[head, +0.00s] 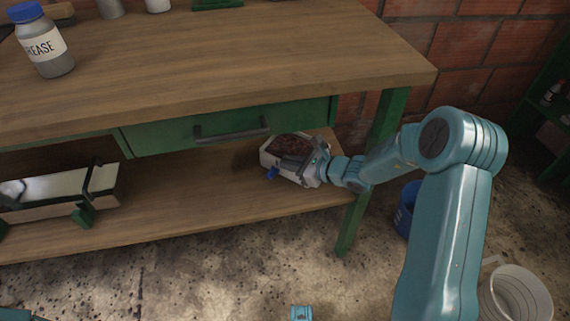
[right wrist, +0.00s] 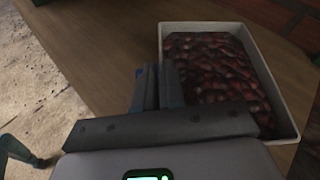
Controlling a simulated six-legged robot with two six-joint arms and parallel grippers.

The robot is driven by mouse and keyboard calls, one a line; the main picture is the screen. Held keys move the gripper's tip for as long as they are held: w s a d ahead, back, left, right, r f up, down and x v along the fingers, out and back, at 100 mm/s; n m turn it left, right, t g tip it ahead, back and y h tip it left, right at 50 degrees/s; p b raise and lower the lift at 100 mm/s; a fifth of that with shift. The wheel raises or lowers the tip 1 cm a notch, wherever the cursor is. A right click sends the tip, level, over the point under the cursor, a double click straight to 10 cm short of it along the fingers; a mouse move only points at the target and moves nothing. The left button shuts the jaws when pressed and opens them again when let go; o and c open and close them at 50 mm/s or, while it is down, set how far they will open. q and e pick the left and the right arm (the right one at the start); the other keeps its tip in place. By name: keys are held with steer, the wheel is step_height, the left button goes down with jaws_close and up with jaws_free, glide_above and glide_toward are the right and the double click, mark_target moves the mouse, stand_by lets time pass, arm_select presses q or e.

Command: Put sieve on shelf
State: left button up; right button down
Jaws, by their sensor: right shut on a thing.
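The sieve (head: 292,143) looks like a white, shallow rectangular tray filled with dark red fruit. It is at the right end of the bench's lower wooden shelf (head: 190,205), below the drawer. In the right wrist view the sieve (right wrist: 270,75) is at the right, over the wood. My right gripper (head: 292,165) reaches in from the right and is shut on the sieve's near side wall. In the right wrist view its fingers (right wrist: 158,88) are at the tray's left side. I cannot tell whether the tray's bottom touches the shelf. My left gripper is out of view.
A green drawer (head: 200,130) with a dark handle hangs above the shelf. A green table leg (head: 375,150) stands close to my right arm. A long box (head: 60,193) sits on the shelf's left. A blue bucket (head: 407,208) and white bucket (head: 515,295) stand at right.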

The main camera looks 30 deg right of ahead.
steer(key=w, duration=0.2)
steer(key=shift+w+d, duration=0.35)
steer(key=shift+w, duration=0.2)
steer(key=shift+f+b, duration=1)
steer(key=shift+f, duration=0.65)
steer(key=shift+f, duration=0.15)
steer(key=c, duration=1.2)
jaws_free()
steer(key=shift+c, duration=0.2)
